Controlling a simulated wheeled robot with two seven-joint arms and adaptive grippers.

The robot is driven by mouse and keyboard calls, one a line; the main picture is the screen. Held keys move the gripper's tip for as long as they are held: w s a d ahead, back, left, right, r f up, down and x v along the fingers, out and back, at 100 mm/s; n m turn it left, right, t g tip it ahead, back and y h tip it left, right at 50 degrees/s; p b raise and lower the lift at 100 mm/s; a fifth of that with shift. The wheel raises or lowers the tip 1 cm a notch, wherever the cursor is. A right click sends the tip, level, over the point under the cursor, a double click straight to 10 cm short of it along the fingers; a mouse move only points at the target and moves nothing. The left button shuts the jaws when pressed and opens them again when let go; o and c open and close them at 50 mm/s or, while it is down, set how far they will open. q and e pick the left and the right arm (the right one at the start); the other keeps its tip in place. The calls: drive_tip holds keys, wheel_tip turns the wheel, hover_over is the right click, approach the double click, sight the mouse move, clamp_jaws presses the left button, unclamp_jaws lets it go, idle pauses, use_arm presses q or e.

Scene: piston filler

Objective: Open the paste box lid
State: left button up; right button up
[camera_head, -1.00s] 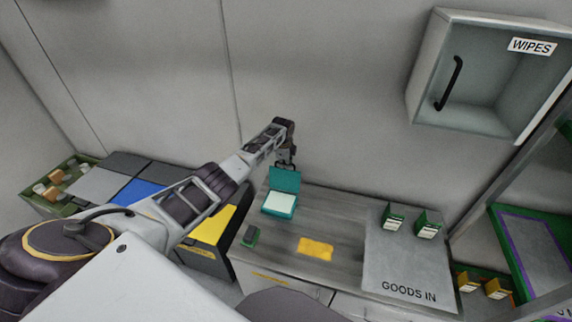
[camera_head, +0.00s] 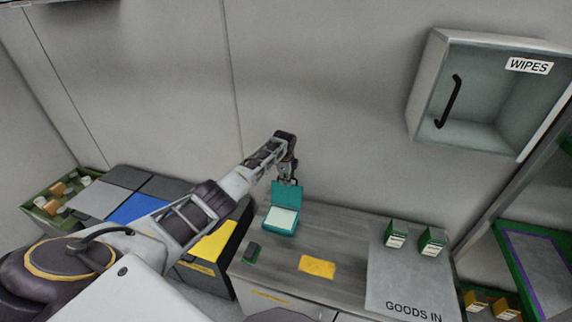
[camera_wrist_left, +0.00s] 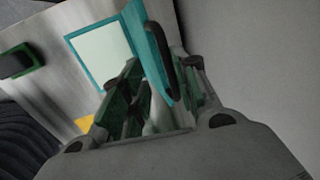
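The teal paste box (camera_head: 281,219) sits on the counter against the wall, with a pale surface inside. Its teal lid (camera_head: 287,193) stands raised, roughly upright, at the box's back edge. My left gripper (camera_head: 288,180) is at the lid's top edge. In the left wrist view the box (camera_wrist_left: 101,49) lies left of the lid (camera_wrist_left: 152,50), and a dark bar-like handle (camera_wrist_left: 161,58) shows beside the lid. The fingers of my left gripper (camera_wrist_left: 160,75) are spread apart, with the lid and handle seen in the gap. Contact is unclear. My right gripper is not in view.
A small dark green item (camera_head: 252,252) and a yellow patch (camera_head: 317,266) lie in front of the box. Two green-and-white cartons (camera_head: 432,241) stand on the grey goods-in mat (camera_head: 393,280) to the right. A wipes cabinet (camera_head: 428,85) hangs on the wall above.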

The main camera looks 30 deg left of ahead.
use_arm(q)
wheel_tip(320, 180, up, 10)
drive_tip(key=s, duration=0.2)
drive_tip(key=shift+d+r, duration=0.15)
drive_tip(key=shift+d, duration=0.1)
idle(0.4)
idle(0.5)
